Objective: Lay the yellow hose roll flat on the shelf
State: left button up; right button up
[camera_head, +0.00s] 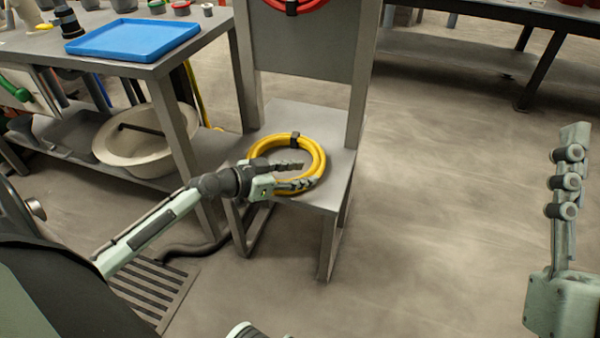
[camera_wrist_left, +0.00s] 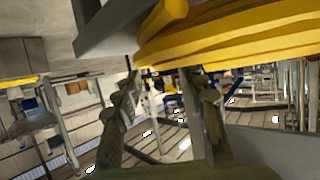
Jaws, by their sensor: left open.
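The yellow hose roll (camera_head: 322,158) is a coil with a dark tie at its far side. It lies flat on the low grey shelf (camera_head: 300,116). My left gripper (camera_head: 307,174) is open at the near part of the coil, one finger over the ring's middle and the other across its near side. In the left wrist view the hose (camera_wrist_left: 225,35) fills the top, just beyond the spread fingers (camera_wrist_left: 165,80); no clear grip on it shows. My right gripper (camera_head: 570,140) stands at the right edge, side-on, its opening hidden.
A grey panel with a red hose (camera_head: 292,5) rises behind the shelf. At left, a table holds a blue tray (camera_head: 132,39), with a beige basin (camera_head: 135,137) below. Open floor lies to the right. A floor grate (camera_head: 150,290) lies at front left.

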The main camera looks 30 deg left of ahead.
pick_arm(q)
jog(key=shift+s, duration=0.2)
jog(key=v, duration=1.1)
jog(key=shift+s+a+r, duration=0.15)
jog(key=shift+s+r, duration=0.1)
